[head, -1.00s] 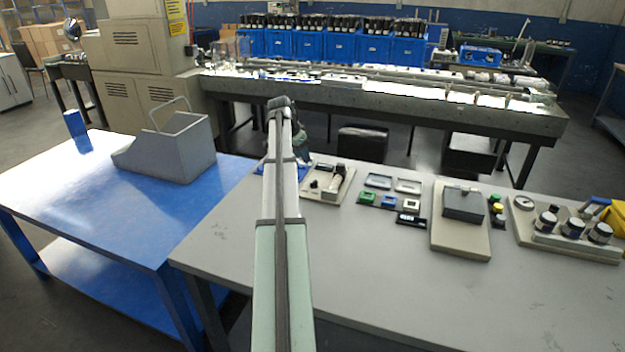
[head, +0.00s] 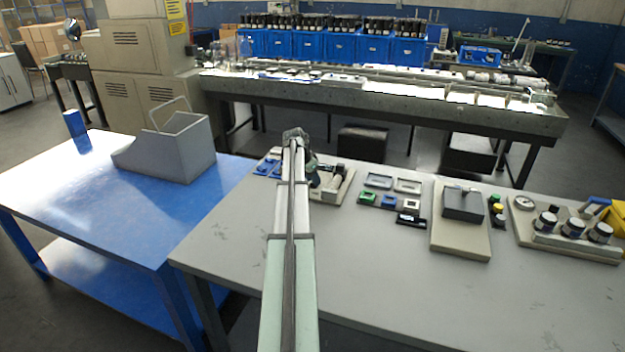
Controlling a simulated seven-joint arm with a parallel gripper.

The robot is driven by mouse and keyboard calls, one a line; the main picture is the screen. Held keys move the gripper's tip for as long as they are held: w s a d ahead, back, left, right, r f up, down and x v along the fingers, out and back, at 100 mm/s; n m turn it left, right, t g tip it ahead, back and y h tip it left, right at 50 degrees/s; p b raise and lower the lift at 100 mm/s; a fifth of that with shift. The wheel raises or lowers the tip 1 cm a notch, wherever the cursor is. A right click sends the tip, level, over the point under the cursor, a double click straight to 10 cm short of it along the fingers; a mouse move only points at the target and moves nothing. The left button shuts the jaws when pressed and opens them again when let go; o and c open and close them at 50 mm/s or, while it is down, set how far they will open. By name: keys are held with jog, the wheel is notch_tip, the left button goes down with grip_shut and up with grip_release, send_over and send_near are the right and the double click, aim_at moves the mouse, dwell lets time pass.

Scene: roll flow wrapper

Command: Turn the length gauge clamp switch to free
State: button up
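My gripper (head: 312,172) is mostly hidden behind my own arm, and only a dark part shows beside the arm's far end. I cannot see its fingertips or whether it holds anything. It is close to the left side of a small beige board (head: 335,192) with dark and light fittings on the grey table. I cannot tell in this view which fitting is the length gauge clamp switch, or how it is set. I cannot tell whether my gripper touches the board.
Blue parts (head: 268,166) lie left of my arm. Right of the board are small coloured blocks (head: 368,198), a beige plate with a grey box (head: 463,204), and a board with dark jars (head: 572,228). The grey table's front (head: 400,290) is clear. A blue table (head: 100,215) stands left.

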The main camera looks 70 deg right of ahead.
jog(key=shift+d+f, duration=0.1)
jog(key=shift+f, duration=0.15)
jog(key=shift+c, duration=0.2)
grip_shut()
